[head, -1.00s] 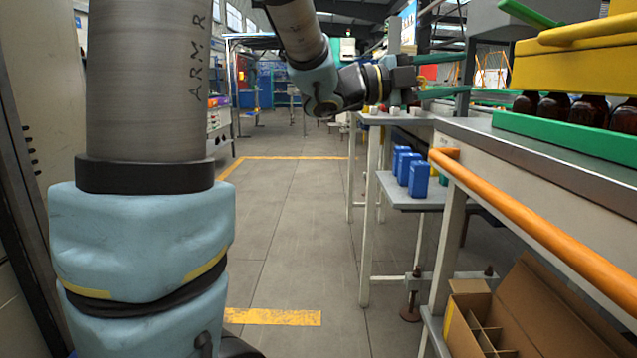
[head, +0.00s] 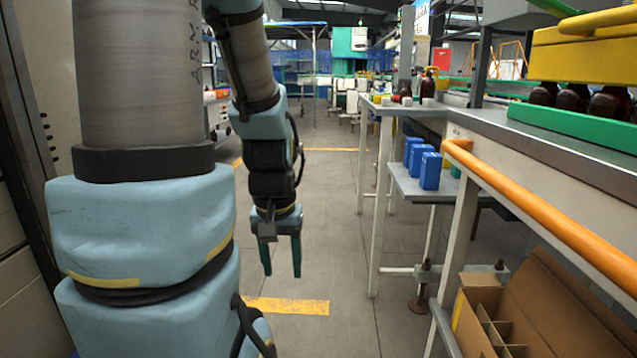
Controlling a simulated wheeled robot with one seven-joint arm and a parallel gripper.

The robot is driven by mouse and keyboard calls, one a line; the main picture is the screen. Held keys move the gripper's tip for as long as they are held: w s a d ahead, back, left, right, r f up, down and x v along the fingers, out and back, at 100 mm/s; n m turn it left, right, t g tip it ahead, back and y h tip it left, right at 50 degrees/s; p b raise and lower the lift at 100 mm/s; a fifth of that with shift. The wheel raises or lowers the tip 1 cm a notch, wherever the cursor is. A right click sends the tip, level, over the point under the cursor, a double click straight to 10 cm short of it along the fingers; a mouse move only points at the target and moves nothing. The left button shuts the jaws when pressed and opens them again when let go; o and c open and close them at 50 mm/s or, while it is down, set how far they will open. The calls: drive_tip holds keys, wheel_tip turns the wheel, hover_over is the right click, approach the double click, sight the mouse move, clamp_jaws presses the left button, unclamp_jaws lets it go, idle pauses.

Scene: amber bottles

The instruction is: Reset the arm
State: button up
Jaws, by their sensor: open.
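My gripper (head: 282,273) hangs from my arm left of centre in the head view. Its two green fingers point down and stand apart, with nothing between them. It is over the open floor, to the left of the workbenches and apart from them. Amber bottles (head: 573,97) stand in a row behind a green rail at the upper right, under a yellow part. Another dark bottle (head: 427,87) stands on the far table.
An orange rail (head: 540,210) runs along the bench on the right. Blue boxes (head: 430,171) sit on a lower shelf. An open cardboard box (head: 540,305) with dividers is at the lower right. The floor aisle (head: 335,200) is clear.

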wheel_tip(320, 180, up, 18)
drive_tip(key=p, duration=1.7)
drive_tip(key=shift+w+r, duration=0.25)
